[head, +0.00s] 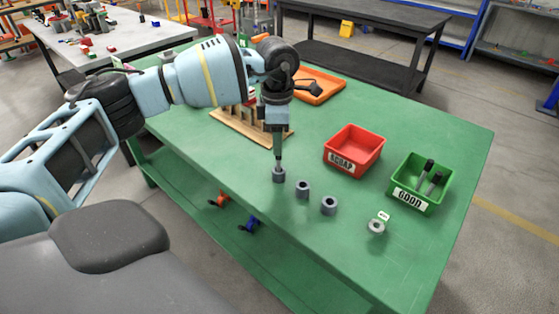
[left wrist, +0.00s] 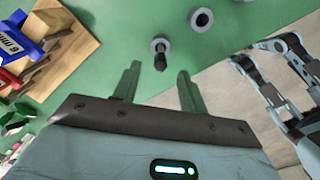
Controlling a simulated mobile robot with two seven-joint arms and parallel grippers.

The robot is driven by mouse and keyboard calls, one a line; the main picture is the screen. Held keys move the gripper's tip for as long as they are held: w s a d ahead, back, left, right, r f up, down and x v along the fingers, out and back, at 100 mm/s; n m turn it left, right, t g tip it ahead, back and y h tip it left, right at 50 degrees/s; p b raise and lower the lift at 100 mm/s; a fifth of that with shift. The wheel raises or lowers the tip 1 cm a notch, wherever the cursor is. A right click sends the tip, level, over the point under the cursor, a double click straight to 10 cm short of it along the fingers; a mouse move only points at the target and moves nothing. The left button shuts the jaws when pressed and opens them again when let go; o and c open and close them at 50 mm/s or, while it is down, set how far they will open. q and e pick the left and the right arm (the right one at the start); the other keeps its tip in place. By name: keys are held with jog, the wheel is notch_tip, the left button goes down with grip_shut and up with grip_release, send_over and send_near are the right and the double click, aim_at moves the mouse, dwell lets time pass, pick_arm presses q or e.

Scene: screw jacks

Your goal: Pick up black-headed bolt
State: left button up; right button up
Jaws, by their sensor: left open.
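A black-headed bolt (left wrist: 160,62) stands upright in a grey cylindrical holder (left wrist: 157,43) in the left wrist view. The holder also shows in the head view (head: 279,175), at the left end of a row on the green table. My left gripper (head: 279,153) points down just above this holder. In the left wrist view its two fingers (left wrist: 158,72) are spread apart with nothing held, and the bolt shows just beyond the gap between their tips. In the head view the gripper largely hides the bolt. My right gripper cannot be made out.
Two more grey holders (head: 302,189) (head: 329,206) and a light ring (head: 376,227) continue the row. A red SCRAP bin (head: 341,162) and a green GOOD bin (head: 405,196) with black-headed bolts stand right. A wooden rack (head: 230,124) and an orange tray (head: 330,87) are behind.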

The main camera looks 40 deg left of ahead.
aim_at(279, 158)
pick_arm(q)
jog(key=shift+w+f, duration=0.1)
jog(key=shift+f, duration=0.75)
jog(key=shift+d+f, duration=0.1)
jog(key=shift+f, duration=2.5)
jog(key=shift+c, duration=0.2)
grip_shut()
